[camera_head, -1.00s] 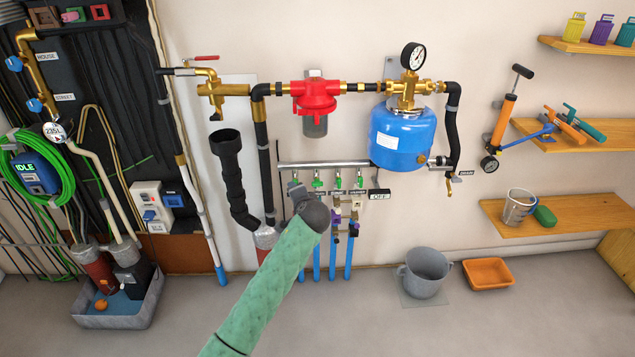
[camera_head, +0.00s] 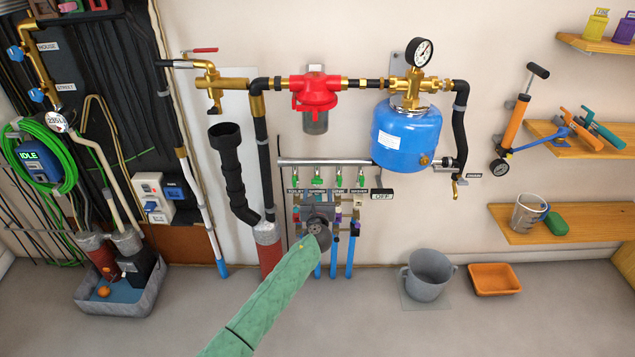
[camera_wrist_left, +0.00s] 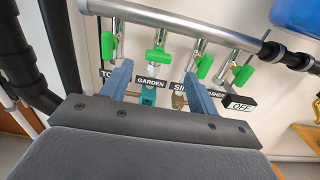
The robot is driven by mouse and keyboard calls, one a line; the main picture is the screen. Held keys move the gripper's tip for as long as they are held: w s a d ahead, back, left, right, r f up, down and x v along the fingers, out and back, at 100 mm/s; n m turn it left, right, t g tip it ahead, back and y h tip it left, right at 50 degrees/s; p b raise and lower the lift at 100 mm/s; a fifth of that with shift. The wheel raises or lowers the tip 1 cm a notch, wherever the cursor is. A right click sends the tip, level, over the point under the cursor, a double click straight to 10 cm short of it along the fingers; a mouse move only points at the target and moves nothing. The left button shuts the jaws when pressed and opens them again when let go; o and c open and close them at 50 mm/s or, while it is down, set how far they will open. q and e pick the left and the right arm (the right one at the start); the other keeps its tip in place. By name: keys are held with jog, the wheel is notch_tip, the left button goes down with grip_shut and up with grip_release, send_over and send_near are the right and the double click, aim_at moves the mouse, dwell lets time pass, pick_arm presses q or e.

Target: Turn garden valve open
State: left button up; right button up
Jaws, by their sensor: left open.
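The garden valve (camera_wrist_left: 156,60) is a green lever handle on a silver pipe, second from the left in a row of green handles, above the GARDEN label (camera_wrist_left: 150,83). In the head view the garden valve (camera_head: 317,176) is small, on the wall manifold. My left gripper (camera_head: 317,203) is just below that row. In the left wrist view its two blue-grey fingers (camera_wrist_left: 158,72) are open and empty, spread to either side of the GARDEN label, with the handle in the space ahead between their tips. Contact with the handle is not visible. My right gripper is not in view.
Other green handles flank it: the toilet valve (camera_wrist_left: 108,46), the sink valve (camera_wrist_left: 205,66) and the washer valve (camera_wrist_left: 243,76). An OFF sign (camera_wrist_left: 240,105) hangs at the right. The silver manifold pipe (camera_head: 335,162) runs above. A blue tank (camera_head: 408,140) is to the upper right.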

aim_at(317, 183)
pick_arm(q)
jog(key=w, duration=0.6)
jog(key=shift+w+a, duration=0.1)
jog(key=shift+w, duration=0.7)
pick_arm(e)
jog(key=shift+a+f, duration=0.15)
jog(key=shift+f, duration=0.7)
